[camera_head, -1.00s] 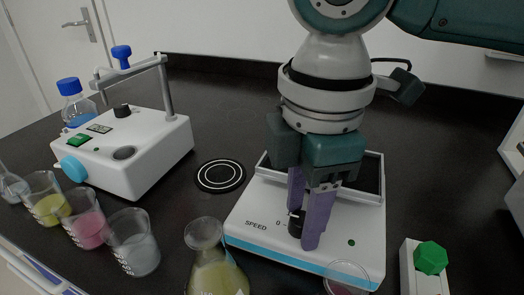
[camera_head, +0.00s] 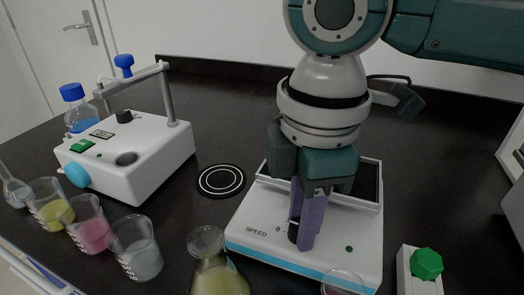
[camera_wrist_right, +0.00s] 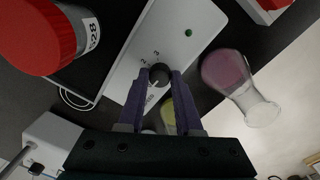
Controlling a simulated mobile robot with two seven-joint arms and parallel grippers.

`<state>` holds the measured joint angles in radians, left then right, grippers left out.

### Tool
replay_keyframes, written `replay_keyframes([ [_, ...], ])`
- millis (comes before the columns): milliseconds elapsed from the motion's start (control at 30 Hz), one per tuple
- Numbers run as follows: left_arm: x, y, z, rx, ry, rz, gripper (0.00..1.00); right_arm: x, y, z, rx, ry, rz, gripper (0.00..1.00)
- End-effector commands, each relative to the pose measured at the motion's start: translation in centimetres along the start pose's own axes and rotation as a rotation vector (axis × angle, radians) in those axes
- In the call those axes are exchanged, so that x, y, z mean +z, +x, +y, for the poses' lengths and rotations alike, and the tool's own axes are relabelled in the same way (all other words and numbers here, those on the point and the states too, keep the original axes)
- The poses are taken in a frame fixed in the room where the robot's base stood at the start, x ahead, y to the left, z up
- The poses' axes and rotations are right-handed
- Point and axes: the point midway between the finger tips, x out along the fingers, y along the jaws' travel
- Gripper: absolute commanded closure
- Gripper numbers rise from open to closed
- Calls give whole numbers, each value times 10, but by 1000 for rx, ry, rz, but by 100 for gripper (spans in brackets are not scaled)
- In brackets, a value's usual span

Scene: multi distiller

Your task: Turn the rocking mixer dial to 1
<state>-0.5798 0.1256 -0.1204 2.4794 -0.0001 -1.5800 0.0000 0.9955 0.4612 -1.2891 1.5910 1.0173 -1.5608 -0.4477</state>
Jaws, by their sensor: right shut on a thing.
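The rocking mixer (camera_head: 262,251) is a white box with a blue front stripe and a dark tray on top. Its black dial (camera_wrist_right: 159,73) sits between the purple fingers of my right gripper (camera_wrist_right: 158,82), which is shut on it. In the head view the fingers (camera_head: 307,228) point down at the dial and hide much of it. The marks SPEED and 0 show left of the dial; 2 and 3 show beside it in the wrist view. The dial's exact setting is hard to read. My left gripper is not in view.
A white distiller unit (camera_head: 150,155) stands at the left with several beakers in front. A flask with yellow liquid (camera_head: 212,275) and a pink vessel (camera_head: 345,284) stand close before the mixer. A green-knobbed device (camera_head: 427,264) is at the right.

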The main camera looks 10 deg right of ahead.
Motion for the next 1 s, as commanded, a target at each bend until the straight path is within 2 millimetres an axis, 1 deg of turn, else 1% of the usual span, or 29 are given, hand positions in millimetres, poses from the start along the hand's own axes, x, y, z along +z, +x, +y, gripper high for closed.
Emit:
replay_keyframes([
  [33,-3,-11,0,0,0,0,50,-1,-5,-1,-3,24,0,100],
  [300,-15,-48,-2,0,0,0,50,-1,-8,-1,-6,230,-11,100],
  [500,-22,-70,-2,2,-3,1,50,-2,-6,-1,-6,400,-18,100],
  [700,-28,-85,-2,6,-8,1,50,-2,-4,-1,-5,545,-26,100],
  [1000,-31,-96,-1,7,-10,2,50,-2,-2,0,-3,682,-32,100],
])
